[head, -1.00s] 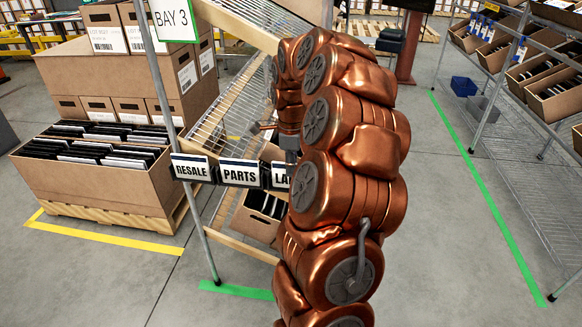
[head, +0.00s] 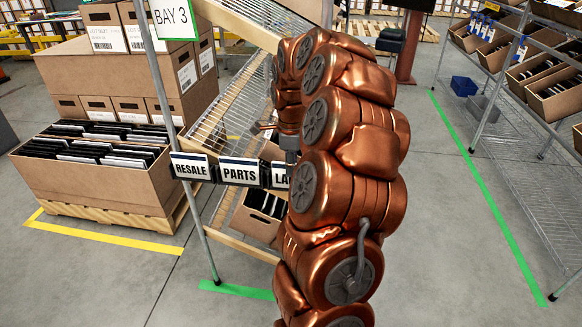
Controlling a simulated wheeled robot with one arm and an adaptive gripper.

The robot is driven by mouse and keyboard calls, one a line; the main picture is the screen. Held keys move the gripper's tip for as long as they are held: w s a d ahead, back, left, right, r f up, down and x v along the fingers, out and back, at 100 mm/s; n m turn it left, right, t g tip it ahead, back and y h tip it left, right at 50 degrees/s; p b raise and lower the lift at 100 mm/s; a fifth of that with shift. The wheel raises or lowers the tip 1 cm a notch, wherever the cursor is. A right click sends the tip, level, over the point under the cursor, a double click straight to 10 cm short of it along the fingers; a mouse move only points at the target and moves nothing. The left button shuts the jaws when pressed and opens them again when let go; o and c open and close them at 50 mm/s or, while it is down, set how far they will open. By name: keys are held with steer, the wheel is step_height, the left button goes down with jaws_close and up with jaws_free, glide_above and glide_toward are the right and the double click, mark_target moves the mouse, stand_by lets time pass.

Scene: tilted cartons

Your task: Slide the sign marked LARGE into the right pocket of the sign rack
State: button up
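The sign rack (head: 228,184) is a row of dark pockets on the front of the wire shelf. A RESALE sign (head: 191,166) is in its left pocket and a PARTS sign (head: 239,172) in the middle one. The LARGE sign (head: 280,177) stands upright at the right pocket, with only "LA" showing; my arm hides the rest, so its full seating cannot be seen.
A wire shelf (head: 222,112) slants behind the rack, with a BAY 3 placard (head: 172,18) on its post. A large carton of files (head: 95,185) stands on a pallet at left. More shelving (head: 520,130) stands at right. The floor (head: 440,240) between is clear.

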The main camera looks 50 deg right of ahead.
steer(key=o, duration=0.4)
step_height(320, 180, up, 12)
stand_by(0.7)
stand_by(0.5)
